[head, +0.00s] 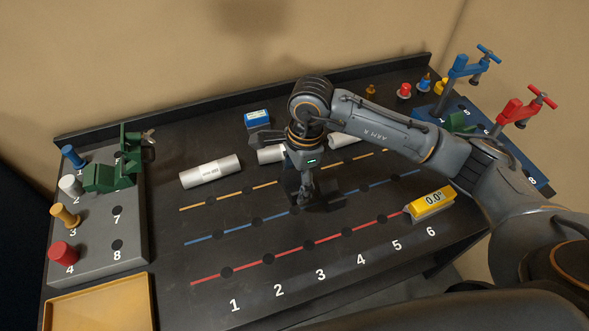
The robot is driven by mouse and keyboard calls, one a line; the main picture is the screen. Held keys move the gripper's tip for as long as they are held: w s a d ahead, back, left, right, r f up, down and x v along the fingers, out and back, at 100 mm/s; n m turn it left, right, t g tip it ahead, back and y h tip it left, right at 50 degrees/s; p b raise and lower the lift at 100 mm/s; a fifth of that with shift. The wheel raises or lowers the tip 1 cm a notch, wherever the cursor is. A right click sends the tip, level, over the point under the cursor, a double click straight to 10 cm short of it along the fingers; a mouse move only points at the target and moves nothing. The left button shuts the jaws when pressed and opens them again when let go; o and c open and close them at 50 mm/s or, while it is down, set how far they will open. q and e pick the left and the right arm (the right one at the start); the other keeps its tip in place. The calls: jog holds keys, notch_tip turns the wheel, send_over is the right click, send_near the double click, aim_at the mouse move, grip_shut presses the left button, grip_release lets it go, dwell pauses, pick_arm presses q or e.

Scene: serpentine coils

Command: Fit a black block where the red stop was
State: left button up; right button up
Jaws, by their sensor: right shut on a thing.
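My right gripper (307,197) points down over the middle of the dark table, near the blue line. It is shut on a black block (329,188), which is dark against the dark table, so its exact edges and any contact with the table are hard to tell. A red cylindrical stop (64,253) stands at position 4 of the grey board (98,270) on the left. The red line (289,258) has dark round holes above the numbers 1 to 6. My left gripper is not in view.
White cylinders (210,171) lie behind the coloured lines. A yellow gauge (432,202) reading 0.0° sits at the red line's right end. A green clamp (108,177) is on the grey board. Blue (461,68) and red (517,110) clamps stand at right. A yellow tray (100,304) is front left.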

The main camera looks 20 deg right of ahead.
aim_at(296, 185)
jog(key=shift+w+a+f+m, duration=0.15)
jog(key=shift+m, duration=0.25)
jog(key=shift+f+b, duration=1.15)
jog(key=shift+f, duration=1.1)
jog(key=shift+f+b, duration=0.1)
jog(key=shift+b, duration=0.3)
jog(key=shift+f, duration=0.15)
jog(key=shift+f+b, duration=1.3)
jog(key=shift+b, duration=0.15)
jog(key=shift+f, duration=0.15)
